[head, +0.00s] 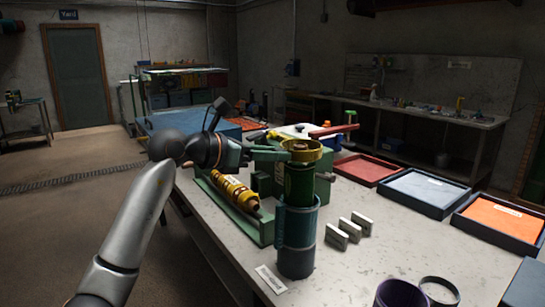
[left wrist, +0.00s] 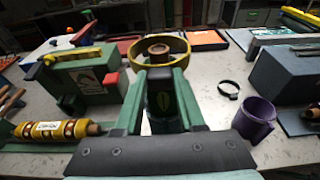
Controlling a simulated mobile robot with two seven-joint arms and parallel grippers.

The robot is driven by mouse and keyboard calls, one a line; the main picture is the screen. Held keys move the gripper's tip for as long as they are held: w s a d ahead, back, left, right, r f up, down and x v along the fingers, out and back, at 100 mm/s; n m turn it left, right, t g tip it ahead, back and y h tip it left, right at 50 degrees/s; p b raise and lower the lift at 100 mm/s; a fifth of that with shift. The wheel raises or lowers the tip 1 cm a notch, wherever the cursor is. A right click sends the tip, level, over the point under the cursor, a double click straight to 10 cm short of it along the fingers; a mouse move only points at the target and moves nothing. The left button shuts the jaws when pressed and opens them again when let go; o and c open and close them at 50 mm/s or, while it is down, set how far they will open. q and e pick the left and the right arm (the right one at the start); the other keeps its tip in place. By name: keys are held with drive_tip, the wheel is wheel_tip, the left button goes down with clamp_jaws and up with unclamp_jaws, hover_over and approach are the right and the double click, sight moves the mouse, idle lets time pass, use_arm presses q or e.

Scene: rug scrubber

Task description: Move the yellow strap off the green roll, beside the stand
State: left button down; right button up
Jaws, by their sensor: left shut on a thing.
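The yellow strap (head: 318,154) is a wide ring at the top end of the upright green roll (head: 299,185). The roll's brown core shows inside the ring. The roll stands in a dark teal cylindrical stand (head: 296,235) on the table. My left gripper (head: 284,151) reaches in from the left at strap height and is shut on the strap's near side. In the left wrist view the strap (left wrist: 178,48) lies at the fingertips, with the green roll (left wrist: 162,102) showing between the fingers. Whether the strap still encircles the roll or sits just above it is hard to tell. My right gripper is not in view.
A yellow-brown roller (head: 235,193) lies in a green cradle to the left. Several small grey blocks (head: 350,231) stand right of the stand. A purple cup (head: 400,293) and a black ring (left wrist: 228,89) are nearer the front. Shallow trays (head: 425,190) line the right side.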

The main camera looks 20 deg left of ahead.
use_arm(q)
drive_tip(key=shift+r, duration=0.55)
wheel_tip(320, 180, up, 5)
drive_tip(key=p, duration=0.4)
drive_tip(key=shift+r+p, duration=0.1)
drive_tip(key=shift+p, duration=0.25)
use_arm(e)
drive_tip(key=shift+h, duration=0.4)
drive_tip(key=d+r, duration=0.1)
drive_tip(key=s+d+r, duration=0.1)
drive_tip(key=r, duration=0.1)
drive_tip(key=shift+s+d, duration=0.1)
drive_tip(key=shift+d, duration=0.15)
use_arm(q)
drive_tip(key=shift+s+a, duration=0.1)
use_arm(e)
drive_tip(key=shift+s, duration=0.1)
